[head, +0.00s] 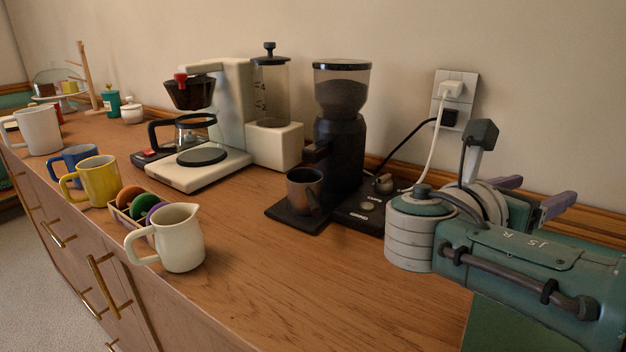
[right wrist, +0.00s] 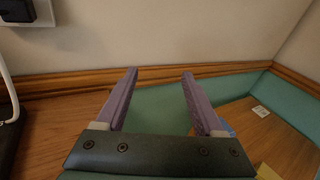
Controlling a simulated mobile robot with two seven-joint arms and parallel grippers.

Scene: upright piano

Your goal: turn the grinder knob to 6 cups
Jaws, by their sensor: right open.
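The black coffee grinder (head: 340,145) stands against the wall, with a clear hopper of dark beans on top. Its small knob (head: 383,183) sits on the low base to the right of the body; its markings are too small to read. A dark metal cup (head: 305,190) stands under the grinder's spout. My right gripper (head: 546,190) is at the right, well apart from the knob. Its purple fingers are open and empty, pointing at the wall, as the right wrist view (right wrist: 160,74) also shows. My left gripper is not in view.
A coffee maker (head: 215,165) stands left of the grinder. A cream jug (head: 178,238) and several mugs line the front edge. A wall outlet (head: 455,98) with a white cable is behind. The counter (head: 320,285) is clear in front of the grinder.

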